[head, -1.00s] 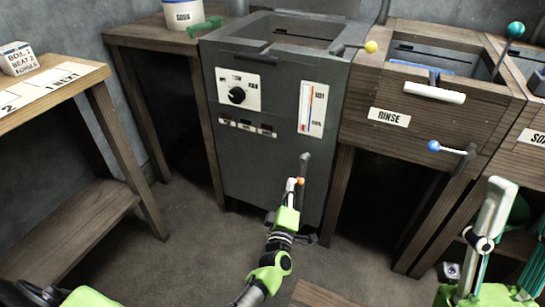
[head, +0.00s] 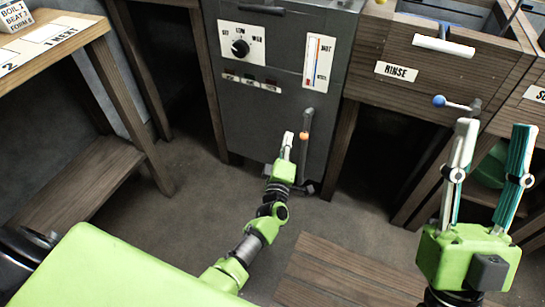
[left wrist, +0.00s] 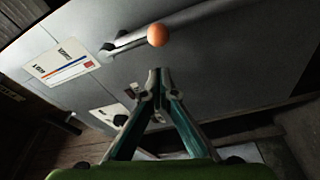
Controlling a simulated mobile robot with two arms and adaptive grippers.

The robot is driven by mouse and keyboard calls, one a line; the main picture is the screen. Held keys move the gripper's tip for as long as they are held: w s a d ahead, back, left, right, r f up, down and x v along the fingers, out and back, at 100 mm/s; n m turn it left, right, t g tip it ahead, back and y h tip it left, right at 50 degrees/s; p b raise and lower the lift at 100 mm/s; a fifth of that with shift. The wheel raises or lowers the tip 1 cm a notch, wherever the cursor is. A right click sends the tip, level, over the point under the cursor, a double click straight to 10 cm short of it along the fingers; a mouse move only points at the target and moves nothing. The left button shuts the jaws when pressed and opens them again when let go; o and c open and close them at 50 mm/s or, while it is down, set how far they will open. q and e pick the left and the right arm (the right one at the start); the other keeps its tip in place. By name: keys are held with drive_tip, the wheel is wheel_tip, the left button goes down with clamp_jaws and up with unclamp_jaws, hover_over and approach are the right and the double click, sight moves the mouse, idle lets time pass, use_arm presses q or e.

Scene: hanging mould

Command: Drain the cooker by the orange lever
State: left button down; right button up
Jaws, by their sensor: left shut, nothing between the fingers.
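The grey cooker (head: 262,115) stands in the middle of the head view. Its lever hangs down on the lower right of its front, with an orange ball (head: 304,135) at the end. My left gripper (head: 288,139) is shut and empty, just left of the ball and apart from it in the picture. In the left wrist view the orange ball (left wrist: 157,35) lies ahead of the closed fingertips (left wrist: 158,74), with a gap between. My right gripper (head: 493,135) is open and empty at the right, away from the cooker.
The cooker front has a dial (head: 240,47) and a gauge (head: 318,61). A wooden RINSE unit (head: 415,95) with a blue-ball lever (head: 439,101) stands to the right. A wooden table (head: 55,40) is at the left. A slatted wooden platform (head: 335,275) lies on the floor.

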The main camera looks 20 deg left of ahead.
use_arm(q)
drive_tip(key=a+p+v, duration=0.2)
drive_tip(key=v, duration=0.8)
drive_tip(key=shift+s+d+p, duration=0.25)
drive_tip(key=shift+d+p, duration=0.1)
drive_tip(key=shift+d, duration=0.1)
use_arm(e)
drive_tip(key=w+f+g+h, duration=0.1)
drive_tip(key=w+f+g, duration=0.2)
drive_tip(key=f, duration=0.3)
drive_tip(key=w+a+f+g+h, duration=0.1)
drive_tip(key=w+f+g+h, duration=0.1)
drive_tip(key=w+f+g, duration=0.2)
drive_tip(key=shift+w+f+g, duration=0.2)
drive_tip(key=shift+f+g, duration=0.1)
drive_tip(key=shift+f, duration=0.8)
use_arm(q)
drive_tip(key=shift+r, duration=0.1)
use_arm(e)
drive_tip(key=shift+a, duration=0.15)
idle(2.3)
